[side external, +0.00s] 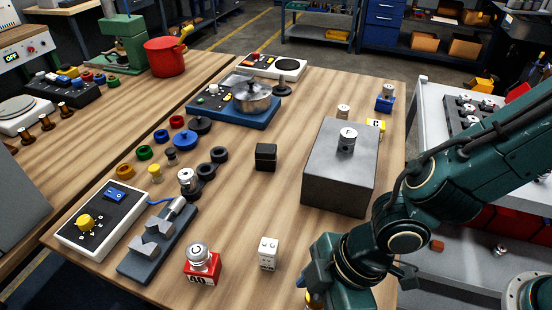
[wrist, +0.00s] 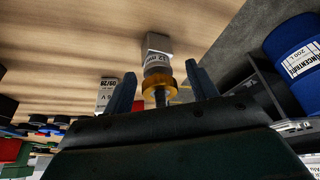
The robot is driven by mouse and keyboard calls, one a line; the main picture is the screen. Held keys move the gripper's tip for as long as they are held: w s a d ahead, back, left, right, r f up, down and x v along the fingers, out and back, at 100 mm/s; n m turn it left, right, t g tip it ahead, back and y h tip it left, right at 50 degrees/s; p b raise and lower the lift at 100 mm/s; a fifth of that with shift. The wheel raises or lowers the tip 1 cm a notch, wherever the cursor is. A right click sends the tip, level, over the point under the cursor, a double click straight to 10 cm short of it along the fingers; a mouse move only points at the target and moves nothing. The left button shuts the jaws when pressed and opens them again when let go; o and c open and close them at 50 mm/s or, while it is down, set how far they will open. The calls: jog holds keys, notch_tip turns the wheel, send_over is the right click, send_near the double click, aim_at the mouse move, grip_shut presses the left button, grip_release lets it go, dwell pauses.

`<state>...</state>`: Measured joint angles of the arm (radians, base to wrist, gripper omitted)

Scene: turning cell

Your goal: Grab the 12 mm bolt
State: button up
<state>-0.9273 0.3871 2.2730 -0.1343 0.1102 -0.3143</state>
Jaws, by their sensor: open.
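My gripper (wrist: 163,88) is open, its two dark fingers standing apart on either side of a brass-coloured part. This looks like the bolt (wrist: 157,82), with a brass ring and a dark stem toward the camera. Behind it is a grey piece with a white label reading "12 mm" upside down (wrist: 157,58). The stem lies between the fingers and I see no contact.
A white block (side external: 268,253) and a red block marked 40 (side external: 201,266) with a metal weight stand left of my gripper. A large grey box (side external: 342,170) stands behind my arm. The wood between is mostly clear. A blue drum (wrist: 295,50) shows at the right of the wrist view.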

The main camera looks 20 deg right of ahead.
jog(key=shift+a+f, duration=0.1)
jog(key=shift+f, duration=0.1)
dwell(0.4)
grip_shut()
